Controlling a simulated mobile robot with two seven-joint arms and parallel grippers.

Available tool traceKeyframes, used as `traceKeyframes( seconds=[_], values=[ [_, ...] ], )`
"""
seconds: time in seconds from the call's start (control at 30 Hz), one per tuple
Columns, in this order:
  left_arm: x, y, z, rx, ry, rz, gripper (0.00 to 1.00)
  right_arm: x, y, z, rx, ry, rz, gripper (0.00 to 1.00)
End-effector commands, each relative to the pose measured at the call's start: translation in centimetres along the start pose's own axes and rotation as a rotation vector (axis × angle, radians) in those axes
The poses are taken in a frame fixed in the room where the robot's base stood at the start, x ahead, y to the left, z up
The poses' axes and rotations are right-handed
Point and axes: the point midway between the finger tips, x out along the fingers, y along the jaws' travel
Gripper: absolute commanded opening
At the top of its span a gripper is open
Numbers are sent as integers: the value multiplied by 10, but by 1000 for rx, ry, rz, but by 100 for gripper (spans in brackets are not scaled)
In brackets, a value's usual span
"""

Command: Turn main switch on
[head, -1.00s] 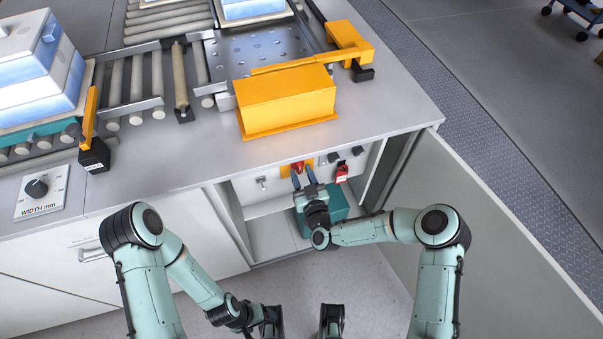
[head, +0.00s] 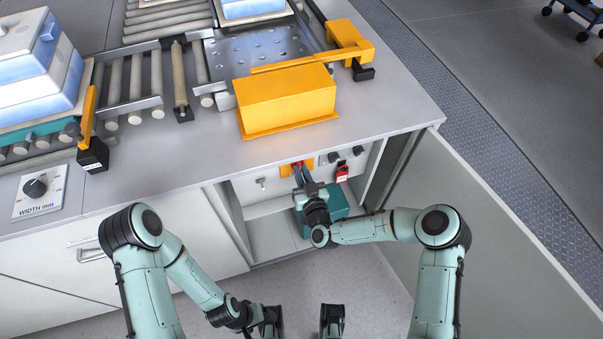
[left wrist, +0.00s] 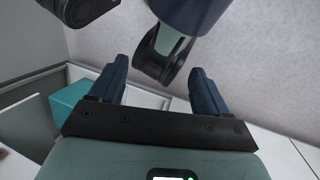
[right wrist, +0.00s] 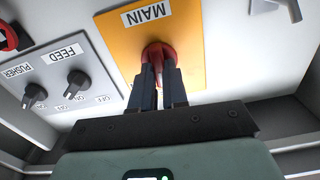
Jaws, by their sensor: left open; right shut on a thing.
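The main switch is a red knob (right wrist: 158,54) on a yellow plate (right wrist: 135,28) marked MAIN, upside down in the right wrist view. In the head view the yellow plate (head: 286,170) shows inside the open cabinet under the counter. My right gripper (right wrist: 160,72) is shut on the red knob, one finger on each side. It also shows in the head view (head: 302,174), where it hides part of the knob. My left gripper (left wrist: 158,80) is open and empty. In the head view it is low at the bottom edge, away from the cabinet.
Two black knobs marked FEED (right wrist: 75,84) and PUSHER (right wrist: 34,95) sit beside the plate. An open cabinet door (head: 470,220) stands at the right. A teal box (head: 340,202) is inside the cabinet.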

Motion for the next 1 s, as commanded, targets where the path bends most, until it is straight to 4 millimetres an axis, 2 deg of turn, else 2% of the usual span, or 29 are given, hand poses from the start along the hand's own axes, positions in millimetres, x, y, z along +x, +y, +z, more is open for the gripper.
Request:
traceKeyframes(
  seconds=[0.37, 0.7, 1.0],
  values=[
    [18, -3, -10, 2, 25, 5, 76, 0, 2, 3, 300, -1, 0, 0],
    [33, -10, -43, -5, 113, 2, 76, 0, 4, 3, 620, 0, 1, 0],
    [42, -14, -61, -9, 161, 0, 76, 0, 4, 4, 841, -1, 1, 0]
  ],
)
